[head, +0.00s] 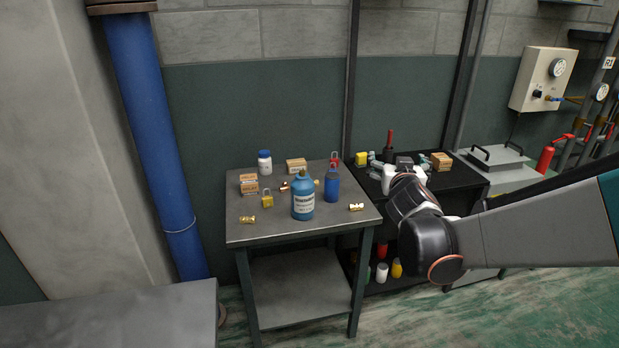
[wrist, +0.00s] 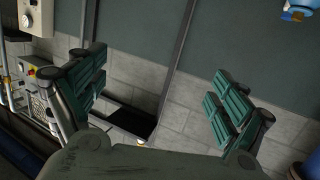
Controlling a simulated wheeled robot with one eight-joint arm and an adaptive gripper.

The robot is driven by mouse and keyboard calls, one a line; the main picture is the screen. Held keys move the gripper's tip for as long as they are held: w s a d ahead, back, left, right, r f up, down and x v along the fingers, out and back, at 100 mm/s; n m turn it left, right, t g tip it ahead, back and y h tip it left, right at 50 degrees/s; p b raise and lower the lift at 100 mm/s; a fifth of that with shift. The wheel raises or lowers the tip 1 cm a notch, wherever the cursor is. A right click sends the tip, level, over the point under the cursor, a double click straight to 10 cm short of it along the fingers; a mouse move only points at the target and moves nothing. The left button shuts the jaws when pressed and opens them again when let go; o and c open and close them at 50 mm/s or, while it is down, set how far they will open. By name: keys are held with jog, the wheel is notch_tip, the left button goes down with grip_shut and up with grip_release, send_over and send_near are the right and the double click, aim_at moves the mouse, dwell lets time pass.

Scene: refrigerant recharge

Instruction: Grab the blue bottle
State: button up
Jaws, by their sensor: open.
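A blue bottle (head: 303,200) with a white label stands upright on the grey metal table, near its middle front. A slimmer, darker blue bottle (head: 331,187) stands just right of and behind it. My gripper (wrist: 158,93) is open in the wrist view, with its green-padded fingers wide apart and only wall and background between them. In the head view my arm reaches in from the right. Its end is over the black bench, right of both bottles and apart from them. The fingers are hard to make out there.
The grey table (head: 243,232) also holds a white bottle with a blue cap (head: 265,163), cardboard boxes (head: 249,184), a yellow padlock (head: 267,201) and brass fittings (head: 356,207). A cluttered black bench (head: 467,184) stands to the right. A blue pipe (head: 153,140) rises behind left.

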jog(key=w+a+f+n+t+y+p, duration=0.1)
jog(key=w+a+f+n+y, duration=0.1)
jog(key=w+a+f+y, duration=0.3)
jog(key=n+g+y+p, duration=0.1)
jog(key=n+y+p, duration=0.1)
jog(key=n+y, duration=0.25)
send_near(308, 191)
jog(key=b+x, duration=0.1)
jog(key=x, duration=0.7)
jog(key=shift+w+a+b, duration=0.15)
jog(key=shift+b, duration=0.15)
jog(key=shift+b+x, duration=0.95)
jog(key=shift+x, duration=1.9)
jog(key=shift+r, duration=0.15)
jog(key=shift+c, duration=0.2)
grip_shut()
jog(key=shift+r, duration=0.1)
